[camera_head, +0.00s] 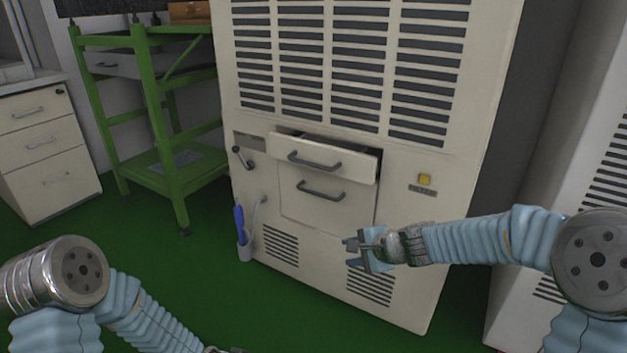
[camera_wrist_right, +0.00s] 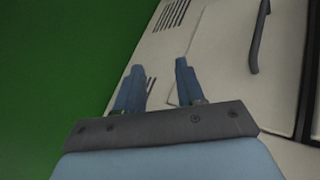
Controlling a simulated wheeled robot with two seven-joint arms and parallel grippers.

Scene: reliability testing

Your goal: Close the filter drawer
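The cream cabinet (camera_head: 408,158) has an upper drawer (camera_head: 350,166) pulled out a little, with a dark gap behind its front. Its dark handle (camera_head: 314,162) faces me. A lower panel with a similar handle (camera_head: 320,191) sits flush beneath it. That lower handle seems to be the one in the right wrist view (camera_wrist_right: 259,38). My right gripper (camera_head: 355,252) is open and empty, below and right of the drawer, apart from it. Its two blue fingers are spread in the wrist view (camera_wrist_right: 158,70). My left arm is low at the left; its gripper is mostly cut off.
A yellow button (camera_head: 425,179) is above a "FILTER" label right of the drawer. A small lever (camera_head: 241,157) and a holder with a blue-handled tool (camera_head: 240,226) are at the cabinet's left. A green cart (camera_head: 155,105) stands further left. The green floor in front is clear.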

